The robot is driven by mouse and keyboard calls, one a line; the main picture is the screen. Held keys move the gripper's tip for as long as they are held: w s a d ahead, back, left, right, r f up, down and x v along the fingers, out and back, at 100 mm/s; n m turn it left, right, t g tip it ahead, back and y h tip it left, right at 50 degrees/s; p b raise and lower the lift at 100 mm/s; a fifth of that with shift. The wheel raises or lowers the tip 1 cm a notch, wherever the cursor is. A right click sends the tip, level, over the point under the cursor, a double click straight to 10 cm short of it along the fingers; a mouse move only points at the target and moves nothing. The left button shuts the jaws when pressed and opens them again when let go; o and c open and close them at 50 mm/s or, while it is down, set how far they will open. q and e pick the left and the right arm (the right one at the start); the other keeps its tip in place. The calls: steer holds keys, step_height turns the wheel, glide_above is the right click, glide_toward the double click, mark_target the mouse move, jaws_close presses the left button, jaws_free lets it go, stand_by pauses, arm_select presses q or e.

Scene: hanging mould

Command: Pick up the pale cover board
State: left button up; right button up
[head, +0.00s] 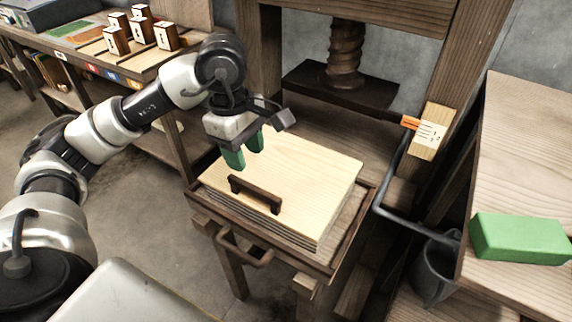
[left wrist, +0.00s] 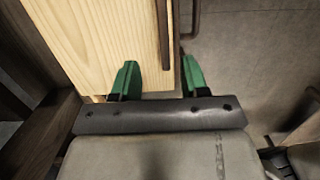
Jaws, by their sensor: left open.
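The pale cover board (head: 309,168) lies flat on a stack in the dark wooden press tray (head: 348,238). A dark bar handle (head: 255,195) stands on the board near its front left edge. My left gripper (head: 243,156) is above the board's back left part, behind the handle, with its green fingers pointing down. In the left wrist view my left gripper (left wrist: 159,78) is open, with nothing between its fingers. There the board (left wrist: 105,40) is at upper left, and the handle (left wrist: 163,30) runs along its right side, ahead of the gap between the fingers. My right gripper is not in view.
A wooden press with a thick screw (head: 345,55) and dark plate stands behind the tray. A bent metal lever (head: 385,190) hangs to the right. A green block (head: 520,239) lies on the right table. Several small numbered blocks (head: 141,30) stand on the back left bench.

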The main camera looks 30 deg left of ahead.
mark_target(253, 187)
arm_select(q)
steer(key=f, duration=0.2)
steer(key=shift+s+d+f, duration=0.2)
steer(key=shift+s+f, duration=0.05)
steer(key=shift+f, duration=0.15)
steer(key=shift+w+d+f, duration=0.1)
steer(key=shift+w+f, duration=0.05)
steer(key=shift+f, duration=0.5)
steer(key=f, duration=0.4)
steer(key=shift+s+d+f, duration=0.15)
steer(key=shift+s+d, duration=0.1)
steer(key=shift+d, duration=0.15)
steer(key=shift+f, duration=0.2)
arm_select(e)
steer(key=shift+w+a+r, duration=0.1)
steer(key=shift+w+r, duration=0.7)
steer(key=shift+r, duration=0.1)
arm_select(q)
steer(key=shift+b, duration=0.3)
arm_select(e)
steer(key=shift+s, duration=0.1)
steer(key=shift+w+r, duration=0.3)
arm_select(q)
steer(key=shift+f, duration=0.15)
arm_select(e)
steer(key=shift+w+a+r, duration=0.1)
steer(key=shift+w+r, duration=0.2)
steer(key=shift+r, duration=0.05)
